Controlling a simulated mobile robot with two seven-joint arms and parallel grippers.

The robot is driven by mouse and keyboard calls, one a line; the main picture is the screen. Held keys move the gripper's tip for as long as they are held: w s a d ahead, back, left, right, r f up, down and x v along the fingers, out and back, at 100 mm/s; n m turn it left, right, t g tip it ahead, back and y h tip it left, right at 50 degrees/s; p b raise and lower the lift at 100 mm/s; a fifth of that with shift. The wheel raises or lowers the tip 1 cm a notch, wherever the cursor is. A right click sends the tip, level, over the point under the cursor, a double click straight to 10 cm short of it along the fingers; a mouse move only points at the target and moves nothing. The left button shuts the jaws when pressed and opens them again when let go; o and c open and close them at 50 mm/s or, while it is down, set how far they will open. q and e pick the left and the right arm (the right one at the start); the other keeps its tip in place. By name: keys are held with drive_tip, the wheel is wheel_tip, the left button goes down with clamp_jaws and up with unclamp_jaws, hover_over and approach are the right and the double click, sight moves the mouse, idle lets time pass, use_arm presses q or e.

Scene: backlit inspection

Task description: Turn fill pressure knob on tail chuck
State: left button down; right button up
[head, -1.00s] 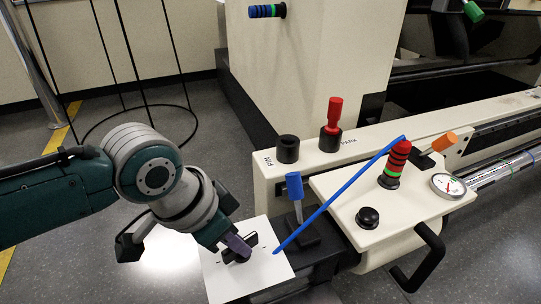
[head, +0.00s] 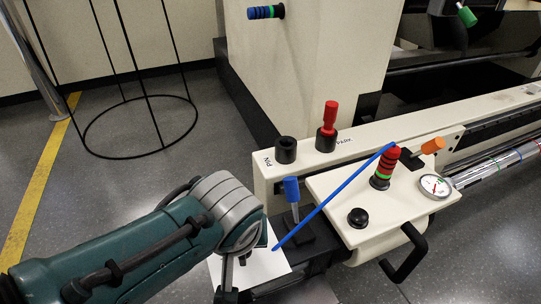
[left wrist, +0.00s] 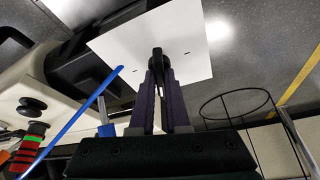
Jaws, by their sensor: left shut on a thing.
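A white square plate (head: 265,264) at the left end of the tail chuck carries the dark knob (left wrist: 158,50), which shows in the left wrist view as a narrow dark grip standing off the plate. The plate also fills the upper middle of the left wrist view (left wrist: 112,50). My left gripper (left wrist: 158,70) is shut on this knob, one finger on each side. In the head view my left wrist and forearm hide the knob and most of the fingers. My right gripper is in neither view.
A blue rod (head: 335,193) slants close beside the plate. A blue-handled lever (head: 292,190), black round knob (head: 358,217), red banded handle (head: 384,168), pressure gauge (head: 434,186) and black loop handle (head: 405,254) stand to the right. Floor at the left (head: 110,195) is open around a wire stand.

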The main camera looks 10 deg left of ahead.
use_arm(q)
drive_tip(key=shift+d+n+y+b, duration=0.15)
drive_tip(key=shift+n+y+b, duration=0.5)
drive_tip(key=shift+n, duration=0.95)
drive_tip(key=c, duration=0.9)
unclamp_jaws()
drive_tip(key=p+v, duration=0.8)
drive_tip(key=v, duration=0.2)
drive_tip(key=shift+w, duration=0.3)
drive_tip(key=shift+r, duration=0.1)
